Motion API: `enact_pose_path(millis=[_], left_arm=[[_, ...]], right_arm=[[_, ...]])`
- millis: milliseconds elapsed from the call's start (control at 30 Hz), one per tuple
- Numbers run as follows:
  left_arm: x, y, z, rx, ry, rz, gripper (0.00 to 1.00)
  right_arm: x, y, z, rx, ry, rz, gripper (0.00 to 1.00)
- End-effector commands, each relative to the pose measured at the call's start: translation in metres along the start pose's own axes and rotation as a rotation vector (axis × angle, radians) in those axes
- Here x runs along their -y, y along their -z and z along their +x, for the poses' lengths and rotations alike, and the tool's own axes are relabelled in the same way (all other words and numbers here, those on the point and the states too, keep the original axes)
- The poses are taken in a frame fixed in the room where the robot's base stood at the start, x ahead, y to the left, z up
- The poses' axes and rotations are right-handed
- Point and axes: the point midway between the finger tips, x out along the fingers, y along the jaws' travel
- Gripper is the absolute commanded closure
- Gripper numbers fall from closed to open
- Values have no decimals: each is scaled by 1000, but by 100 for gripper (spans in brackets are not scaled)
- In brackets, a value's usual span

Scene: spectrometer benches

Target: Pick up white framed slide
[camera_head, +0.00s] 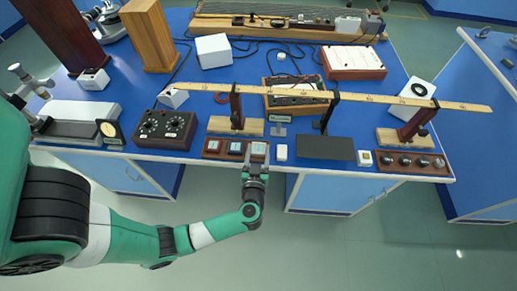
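The white framed slide (258,149) appears to be the rightmost of the small framed slides in a brown holder (228,156) at the bench's front edge. My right gripper is not in view.
A black knob box (166,130) stands to the left. A long wooden ruler (380,99) on stands spans above and behind the slides. The aisle in front is clear floor.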

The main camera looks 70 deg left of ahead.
Motion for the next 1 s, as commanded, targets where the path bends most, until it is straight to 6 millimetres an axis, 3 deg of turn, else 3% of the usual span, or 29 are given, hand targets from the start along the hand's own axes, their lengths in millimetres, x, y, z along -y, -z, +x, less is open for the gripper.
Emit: enact_pose_path(millis=[33, 133, 167, 467, 700, 967, 1000], left_arm=[[0, 0, 0, 0, 0, 0, 73], [0, 0, 0, 0, 0, 0, 91], [0, 0, 0, 0, 0, 0, 92], [0, 5, -1, 0, 0, 0, 93], [0, 38, -6, -1, 0, -1, 93], [34, 100, -58, 0, -4, 2, 93], [43, 98, -70, 2, -7, 7, 93]], right_arm=[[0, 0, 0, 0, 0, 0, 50], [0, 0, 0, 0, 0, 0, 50], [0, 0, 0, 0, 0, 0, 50], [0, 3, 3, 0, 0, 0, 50], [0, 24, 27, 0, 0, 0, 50], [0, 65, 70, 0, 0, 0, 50], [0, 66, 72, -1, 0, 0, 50]])
